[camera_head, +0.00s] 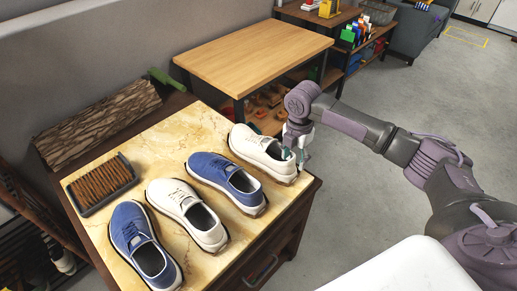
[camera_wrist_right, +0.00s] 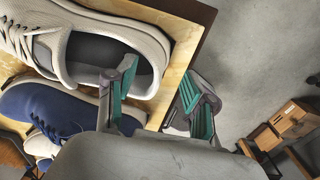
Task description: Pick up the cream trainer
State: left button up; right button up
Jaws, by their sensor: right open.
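A cream trainer (camera_head: 258,150) lies at the right end of a row of shoes on a yellowish marble-look top, its heel towards the cabinet's front right edge. A second cream trainer (camera_head: 186,212) lies between two blue ones. My right gripper (camera_head: 295,155) is at the heel of the right-hand cream trainer. In the right wrist view the gripper (camera_wrist_right: 160,92) is open, one teal-padded finger at the shoe's opening and the other outside the heel. The same cream trainer (camera_wrist_right: 88,28) shows there; whether the fingers touch it I cannot tell. My left gripper is not in view.
Blue trainers (camera_head: 225,180) (camera_head: 140,245) lie in the same row. A brush-like mat (camera_head: 102,182) lies at the top's left, with a log (camera_head: 98,122) behind. A wooden table (camera_head: 255,55) stands behind. The floor (camera_head: 365,200) at right is clear apart from my arm.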

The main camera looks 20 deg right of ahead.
aim_at(292, 165)
notch_tip(292, 165, down, 4)
jog(key=shift+w+a+f, duration=0.1)
jog(key=shift+w+a, duration=0.05)
grip_shut()
dwell(0.3)
